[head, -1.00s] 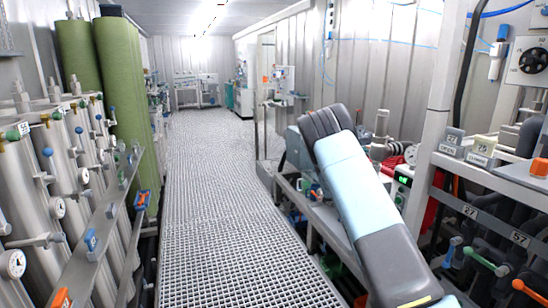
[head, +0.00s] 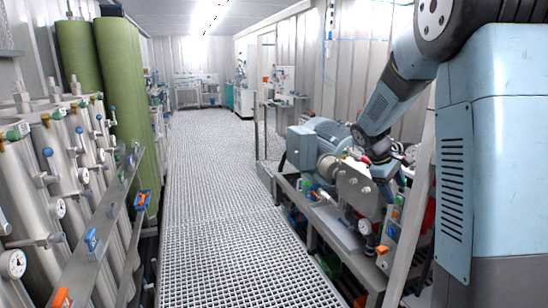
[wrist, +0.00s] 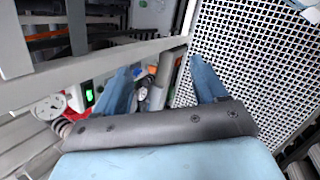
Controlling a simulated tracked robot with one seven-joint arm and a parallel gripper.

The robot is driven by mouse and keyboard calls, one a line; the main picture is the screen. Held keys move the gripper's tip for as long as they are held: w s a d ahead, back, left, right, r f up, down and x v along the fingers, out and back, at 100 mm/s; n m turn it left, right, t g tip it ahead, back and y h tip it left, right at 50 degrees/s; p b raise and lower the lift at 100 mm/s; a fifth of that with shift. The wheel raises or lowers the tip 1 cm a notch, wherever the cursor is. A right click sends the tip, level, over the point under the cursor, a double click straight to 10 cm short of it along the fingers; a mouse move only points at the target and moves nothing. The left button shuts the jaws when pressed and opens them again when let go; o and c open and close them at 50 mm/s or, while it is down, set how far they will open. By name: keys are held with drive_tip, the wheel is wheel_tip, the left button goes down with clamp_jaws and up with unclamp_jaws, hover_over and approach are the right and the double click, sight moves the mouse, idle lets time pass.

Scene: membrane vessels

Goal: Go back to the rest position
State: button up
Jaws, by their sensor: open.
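My gripper (wrist: 163,82) shows in the wrist view with its two blue fingers spread apart and nothing between them. Behind the fingers are the grey frame rail and the floor grating. In the head view my arm comes down from the upper right, and its end hangs over the pump skid.
A grey-blue motor (head: 325,140) sits on the skid at centre right, close to my arm's end. Pale vessels (head: 75,160) with gauges and green cylinders (head: 120,95) line the left. The grated walkway (head: 215,190) between is clear.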

drive_tip(key=s+a+r+m+t+y, duration=0.1)
drive_tip(key=s+a+r+m+y, duration=0.1)
drive_tip(key=s, duration=0.8)
drive_tip(key=s+a+r+m+t+y, duration=0.2)
drive_tip(key=s+a+r, duration=0.3)
drive_tip(key=s, duration=0.5)
drive_tip(key=s+a+r+m+t+y, duration=0.1)
drive_tip(key=s+a+r+m+t, duration=0.1)
drive_tip(key=s, duration=0.7)
drive_tip(key=a+r+m, duration=0.1)
drive_tip(key=a+r, duration=0.1)
drive_tip(key=a, duration=0.1)
drive_tip(key=shift+s+a+m+y, duration=0.25)
drive_tip(key=shift+s+m+y, duration=0.05)
drive_tip(key=shift+s+y, duration=0.1)
